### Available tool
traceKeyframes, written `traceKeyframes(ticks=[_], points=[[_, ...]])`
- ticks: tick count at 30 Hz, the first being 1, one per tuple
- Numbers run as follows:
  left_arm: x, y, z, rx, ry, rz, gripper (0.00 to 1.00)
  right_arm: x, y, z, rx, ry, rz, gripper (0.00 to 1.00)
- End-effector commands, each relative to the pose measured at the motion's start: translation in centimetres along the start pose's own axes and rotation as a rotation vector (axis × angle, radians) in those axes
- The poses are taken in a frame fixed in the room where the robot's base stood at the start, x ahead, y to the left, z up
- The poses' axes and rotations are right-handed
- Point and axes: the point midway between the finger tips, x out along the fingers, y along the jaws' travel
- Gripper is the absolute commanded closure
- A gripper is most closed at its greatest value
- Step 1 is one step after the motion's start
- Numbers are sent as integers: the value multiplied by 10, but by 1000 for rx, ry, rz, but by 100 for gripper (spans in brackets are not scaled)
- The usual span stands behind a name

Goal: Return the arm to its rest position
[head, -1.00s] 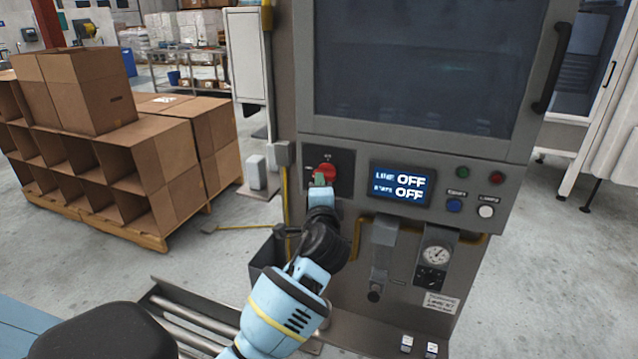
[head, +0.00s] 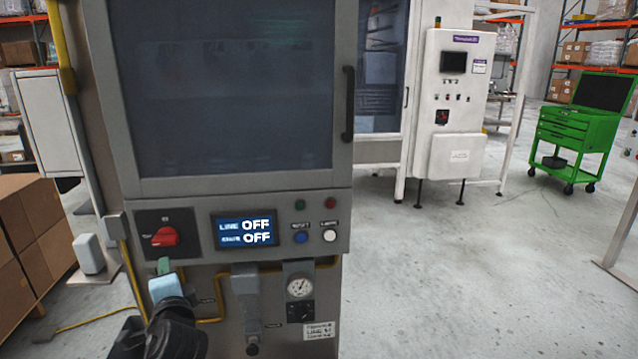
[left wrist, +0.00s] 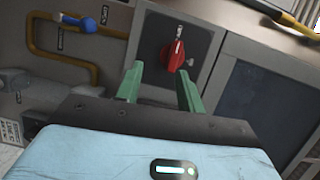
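My left gripper (head: 164,266) is in front of the grey machine, just below a red rotary switch (head: 165,237) on a black plate. In the left wrist view, the two green fingers (left wrist: 160,88) are apart with nothing between them. The red switch (left wrist: 176,56) shows beyond the fingertips, with a gap between. In the head view, the display (head: 245,230) beside the switch reads OFF on both lines. My left forearm is mostly out of the head view, below the bottom edge. My right gripper is not in view.
The machine's door (head: 235,90) has a dark window and a black handle (head: 348,103). A gauge (head: 299,288) and yellow pipe are below the panel. Cardboard boxes (head: 35,235) stand at left. A green tool cart (head: 580,130) stands at right. The floor right of the machine is clear.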

Motion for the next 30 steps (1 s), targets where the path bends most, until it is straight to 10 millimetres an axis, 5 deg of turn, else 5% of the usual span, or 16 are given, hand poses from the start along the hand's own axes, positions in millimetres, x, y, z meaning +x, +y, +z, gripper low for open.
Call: traceKeyframes(ticks=[8, 15, 22, 27, 30], points=[[-71, 150, 5, -205, 174, 291, 62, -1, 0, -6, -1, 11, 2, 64], [-172, 260, 29, -478, 230, 591, 62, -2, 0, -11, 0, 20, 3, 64], [-286, 328, 67, -777, 164, 868, 62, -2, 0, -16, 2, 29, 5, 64], [-355, 350, 94, -969, 69, 1012, 62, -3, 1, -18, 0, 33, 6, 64], [-380, 355, 104, -1044, 23, 1059, 62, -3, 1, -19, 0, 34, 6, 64]])
